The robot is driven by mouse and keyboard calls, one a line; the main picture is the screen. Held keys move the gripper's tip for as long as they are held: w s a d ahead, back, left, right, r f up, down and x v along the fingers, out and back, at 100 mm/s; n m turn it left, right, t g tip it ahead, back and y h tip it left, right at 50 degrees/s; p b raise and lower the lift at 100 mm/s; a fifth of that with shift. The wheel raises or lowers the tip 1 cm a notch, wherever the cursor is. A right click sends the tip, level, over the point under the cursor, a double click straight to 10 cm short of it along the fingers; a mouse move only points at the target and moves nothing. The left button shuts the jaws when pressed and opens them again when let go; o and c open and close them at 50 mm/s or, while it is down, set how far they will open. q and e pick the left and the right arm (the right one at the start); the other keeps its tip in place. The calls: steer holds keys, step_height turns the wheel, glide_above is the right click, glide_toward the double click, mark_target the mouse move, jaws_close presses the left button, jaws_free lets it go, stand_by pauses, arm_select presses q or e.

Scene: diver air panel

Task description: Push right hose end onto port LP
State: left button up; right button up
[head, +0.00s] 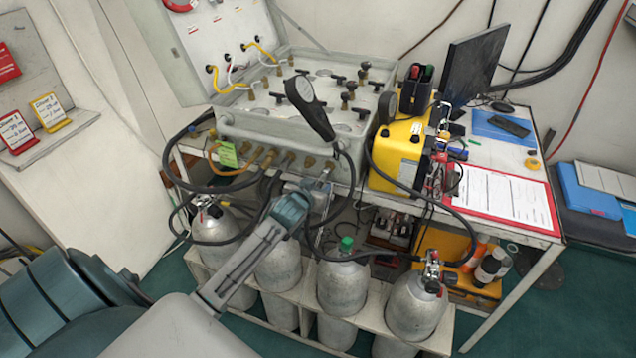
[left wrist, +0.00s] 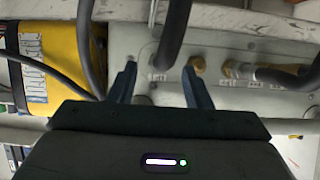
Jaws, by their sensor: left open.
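The grey air panel (head: 270,125) stands on the bench, with a row of brass ports along its front face. My left gripper (head: 325,178) is just in front of the right part of that face. In the left wrist view its two fingers (left wrist: 159,80) are apart, with no hose end clearly between the pads. A black hose (left wrist: 173,35) ends at the face just beyond the gap. A bare brass port (left wrist: 198,66) is beside the right fingertip. I cannot read the port labels, so I cannot tell which is LP or which hose end is the right one. My right gripper is out of view.
A yellow case (head: 398,155) stands close right of the panel. A gauge on a black hose (head: 308,100) hangs over the panel's front edge. Loose black hoses loop below, above several grey cylinders (head: 343,285). A red clipboard (head: 505,200) lies on the bench at right.

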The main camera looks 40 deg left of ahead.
arm_select(q)
steer(key=shift+x, duration=0.85)
jaws_close()
steer(key=shift+s+d+p, duration=0.2)
steer(key=shift+s+p, duration=0.25)
steer(key=shift+s, duration=0.35)
steer(key=shift+s+d+p, duration=0.2)
steer(key=shift+s+p, duration=0.25)
steer(key=shift+s, duration=0.3)
steer(key=s+p, duration=0.1)
steer(key=s, duration=0.1)
steer(key=s+d+p, duration=0.1)
steer(key=s, duration=0.1)
steer(key=shift+s, duration=0.35)
